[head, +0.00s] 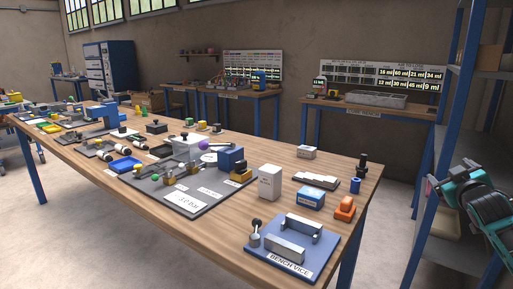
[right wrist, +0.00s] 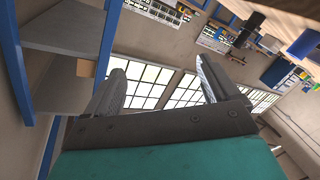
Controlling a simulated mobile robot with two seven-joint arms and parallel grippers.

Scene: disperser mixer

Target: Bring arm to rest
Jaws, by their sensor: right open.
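My right gripper (head: 452,183) is at the right edge of the head view, teal and dark grey, held in the air beside the blue shelving rack and apart from the workbench (head: 225,238). In the right wrist view its two grey fingers (right wrist: 160,68) stand wide apart with nothing between them. Windows and a wall show beyond the fingers. Part of my right arm is cut off by the edge of the head view. My left arm and left gripper do not show.
The blue rack (head: 432,185) stands close to my right arm; its shelves (right wrist: 65,45) also show in the right wrist view. On the bench's near end are a bench vice (head: 290,245), a white box (head: 270,182) and an orange item (head: 345,207). Open floor lies left of the bench.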

